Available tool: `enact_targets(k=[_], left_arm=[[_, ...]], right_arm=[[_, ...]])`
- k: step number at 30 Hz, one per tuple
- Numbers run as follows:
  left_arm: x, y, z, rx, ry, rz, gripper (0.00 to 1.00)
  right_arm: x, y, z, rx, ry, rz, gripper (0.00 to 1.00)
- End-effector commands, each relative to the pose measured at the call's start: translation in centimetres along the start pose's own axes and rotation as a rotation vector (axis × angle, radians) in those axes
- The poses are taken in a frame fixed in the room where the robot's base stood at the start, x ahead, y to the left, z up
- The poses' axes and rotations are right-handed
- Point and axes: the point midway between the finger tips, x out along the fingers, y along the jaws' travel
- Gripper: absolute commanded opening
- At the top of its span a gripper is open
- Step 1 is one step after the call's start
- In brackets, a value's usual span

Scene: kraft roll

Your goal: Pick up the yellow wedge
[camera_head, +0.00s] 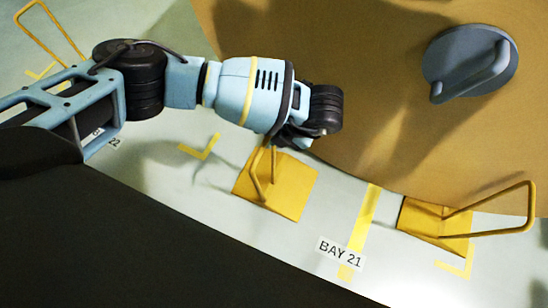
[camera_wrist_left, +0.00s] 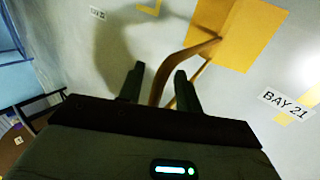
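The yellow wedge (camera_head: 290,190) lies on the pale floor against the big brown roll, with a bent yellow bar handle (camera_head: 257,178) rising from it. My left gripper (camera_head: 280,144) is above the wedge, at the upper end of its handle. In the left wrist view, the wedge (camera_wrist_left: 230,38) is at the top and its handle (camera_wrist_left: 184,62) reaches down between the two dark fingers of my left gripper (camera_wrist_left: 158,80). The fingers are apart, with a visible gap beside the handle. The handle's lower end is hidden behind the gripper body. My right gripper is not in view.
The brown roll (camera_head: 385,120) with a grey end fitting (camera_head: 470,62) fills the upper right. A second yellow wedge (camera_head: 425,218) sits under it, its handle pointing right. Another yellow handle (camera_head: 42,32) shows at upper left. A BAY 21 label (camera_head: 340,252) marks the floor.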

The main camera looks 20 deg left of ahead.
Motion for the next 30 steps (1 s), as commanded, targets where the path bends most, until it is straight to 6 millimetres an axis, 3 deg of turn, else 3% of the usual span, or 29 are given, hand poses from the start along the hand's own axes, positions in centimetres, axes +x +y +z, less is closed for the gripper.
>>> enact_targets(k=[5,13,30], left_arm=[[-0.1,0.0,0.0,0.0,-0.001,-0.001,0.35],[-0.1,0.0,0.0,0.001,-0.001,-0.001,0.0],[-0.1,0.0,0.0,0.0,-0.001,-0.001,0.0]], right_arm=[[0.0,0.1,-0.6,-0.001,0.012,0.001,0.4],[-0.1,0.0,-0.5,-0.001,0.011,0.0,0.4],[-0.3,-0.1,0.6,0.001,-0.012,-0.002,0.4]])
